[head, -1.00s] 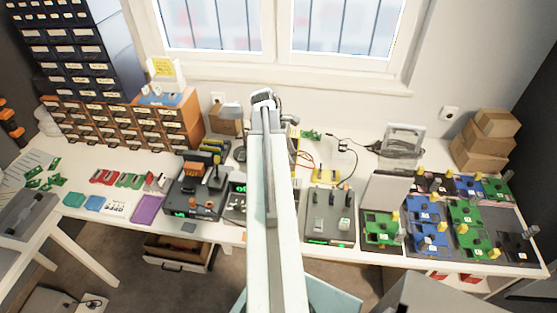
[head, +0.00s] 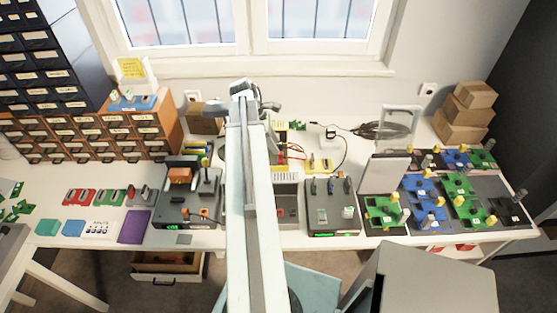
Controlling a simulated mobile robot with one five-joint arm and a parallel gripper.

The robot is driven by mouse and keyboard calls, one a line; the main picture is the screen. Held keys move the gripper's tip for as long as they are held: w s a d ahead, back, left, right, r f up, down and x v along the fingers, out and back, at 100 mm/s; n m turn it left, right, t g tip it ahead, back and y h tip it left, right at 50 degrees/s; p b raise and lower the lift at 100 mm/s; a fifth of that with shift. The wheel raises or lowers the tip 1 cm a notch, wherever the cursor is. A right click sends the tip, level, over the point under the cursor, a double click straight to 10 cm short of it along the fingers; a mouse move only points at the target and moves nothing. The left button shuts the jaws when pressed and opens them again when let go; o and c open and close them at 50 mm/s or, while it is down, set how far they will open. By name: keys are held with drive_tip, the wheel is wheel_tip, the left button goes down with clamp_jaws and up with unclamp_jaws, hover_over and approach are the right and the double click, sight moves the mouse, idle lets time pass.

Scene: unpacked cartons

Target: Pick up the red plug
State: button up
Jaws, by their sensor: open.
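My arm runs up the middle of the head view, over the white workbench (head: 340,247). My gripper (head: 243,88) is at its far end, near the back of the bench and below the window. It is open; its fingers are small and hard to make out. I cannot pick out a red plug for certain. Red leads (head: 293,156) lie just right of the arm, near a yellow board (head: 319,165). My arm hides part of the bench's middle.
Orange drawer units (head: 90,137) stand at the back left, with cardboard boxes (head: 465,112) at the back right. Grey stations (head: 332,212) and green and blue boards (head: 465,198) fill the bench's front. A coiled black cable (head: 382,130) lies at the back. A grey box-like object (head: 437,283) stands in front.

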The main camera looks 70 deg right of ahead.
sight(281, 157)
drive_tip(key=b+x, duration=0.5)
drive_tip(key=shift+f, duration=0.2)
drive_tip(key=shift+r, duration=0.2)
clamp_jaws()
idle(1.0)
